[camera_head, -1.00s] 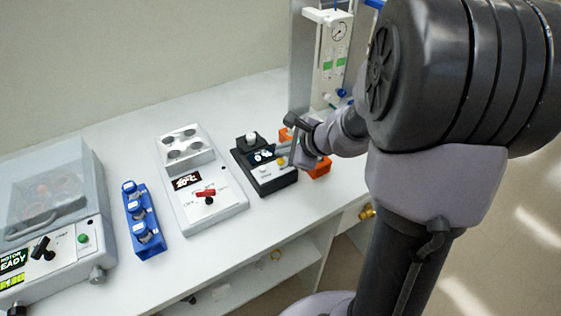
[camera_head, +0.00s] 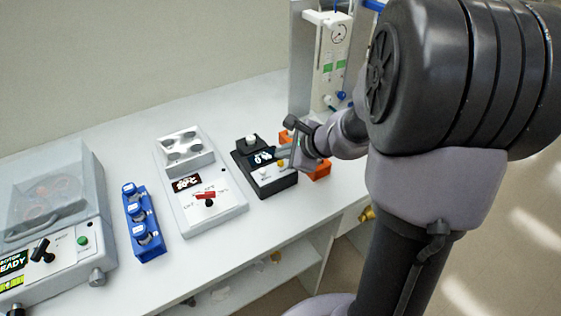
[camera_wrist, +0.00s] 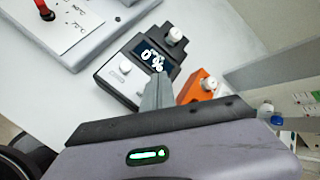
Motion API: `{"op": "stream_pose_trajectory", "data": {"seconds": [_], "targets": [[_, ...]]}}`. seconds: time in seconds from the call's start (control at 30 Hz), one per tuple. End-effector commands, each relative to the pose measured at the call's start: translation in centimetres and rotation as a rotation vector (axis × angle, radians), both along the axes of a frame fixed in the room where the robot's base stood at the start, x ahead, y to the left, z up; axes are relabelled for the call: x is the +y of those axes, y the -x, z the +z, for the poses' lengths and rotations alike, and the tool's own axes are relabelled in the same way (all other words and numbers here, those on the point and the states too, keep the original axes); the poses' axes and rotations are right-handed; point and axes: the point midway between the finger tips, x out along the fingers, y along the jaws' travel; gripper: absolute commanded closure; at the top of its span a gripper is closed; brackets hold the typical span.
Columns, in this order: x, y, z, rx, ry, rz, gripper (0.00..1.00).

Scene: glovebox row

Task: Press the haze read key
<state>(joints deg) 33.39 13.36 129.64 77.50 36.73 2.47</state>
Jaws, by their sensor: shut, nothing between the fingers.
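A small black instrument with a dark display (camera_head: 263,158) stands on the white bench; it also shows in the wrist view, where its display (camera_wrist: 151,54) reads what looks like "0 %". The white key (camera_wrist: 124,67) shows in the wrist view with a label too small to read. Which key is the haze read key I cannot tell. My gripper (camera_head: 283,153) is shut and empty, close above the instrument's right side. Contact cannot be told.
An orange block (camera_head: 318,166) stands just right of the instrument. A grey device with a red knob (camera_head: 205,196) is to its left, then a blue vial rack (camera_head: 147,232) and a clear-lidded machine (camera_head: 50,210). A flow-gauge panel (camera_head: 333,55) stands behind.

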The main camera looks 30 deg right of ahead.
Motion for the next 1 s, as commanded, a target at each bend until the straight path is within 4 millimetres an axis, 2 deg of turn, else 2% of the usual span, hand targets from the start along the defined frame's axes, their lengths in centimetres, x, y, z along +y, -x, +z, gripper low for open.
{"op": "stream_pose_trajectory", "data": {"seconds": [0.67,1.0], "targets": [[0.0,0.0,-0.04,0.0,0.0,0.0,1.0],[-0.01,0.0,-0.98,0.0,0.0,0.0,1.0]]}}
